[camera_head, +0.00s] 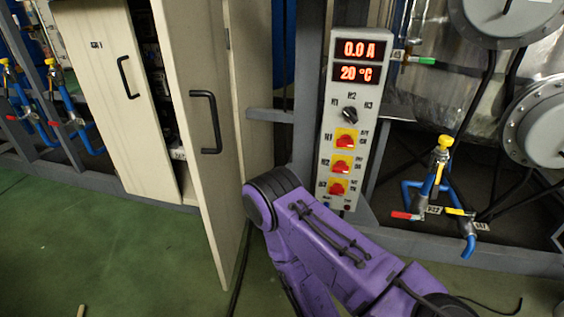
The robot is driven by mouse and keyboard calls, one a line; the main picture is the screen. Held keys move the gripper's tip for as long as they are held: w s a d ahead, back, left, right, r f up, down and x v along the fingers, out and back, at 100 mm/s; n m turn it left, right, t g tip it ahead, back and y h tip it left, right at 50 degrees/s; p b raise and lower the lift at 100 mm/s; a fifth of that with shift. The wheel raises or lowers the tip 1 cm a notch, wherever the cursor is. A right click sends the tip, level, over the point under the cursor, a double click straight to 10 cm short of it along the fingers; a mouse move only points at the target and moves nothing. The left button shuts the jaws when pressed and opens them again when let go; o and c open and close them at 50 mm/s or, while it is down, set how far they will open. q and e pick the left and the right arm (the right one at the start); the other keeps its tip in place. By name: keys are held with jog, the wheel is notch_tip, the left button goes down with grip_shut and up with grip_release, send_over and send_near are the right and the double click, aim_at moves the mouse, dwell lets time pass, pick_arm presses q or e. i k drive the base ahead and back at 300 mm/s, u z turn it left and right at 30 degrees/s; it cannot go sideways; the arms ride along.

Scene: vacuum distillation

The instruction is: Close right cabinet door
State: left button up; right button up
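The right cabinet door (188,60) is a tall beige panel with a black bar handle (207,122). It stands open, swung out toward me, and a strip of the dark, filled cabinet interior (155,85) shows to its left. The left cabinet door (92,75) has its own black handle (127,77); I cannot tell whether it is fully shut. My purple right arm reaches in from the bottom right, and its dark-banded joint is beside the right door's lower outer edge in the picture; contact is unclear. Neither gripper is in view.
A grey control panel (341,150) with red displays and red switches stands right of the door. Blue pipes with a yellow-topped valve (443,145) and metal vessels are farther right. Green floor (130,255) is mostly clear at lower left, with a dark cable near the door's foot.

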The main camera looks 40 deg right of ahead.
aim_at(193, 38)
jog(key=z, duration=0.85)
jog(key=i, duration=0.5)
jog(key=u, duration=0.65)
jog(key=k, duration=0.45)
jog(key=z, duration=0.55)
jog(key=i, duration=0.4)
jog(key=u, duration=0.1)
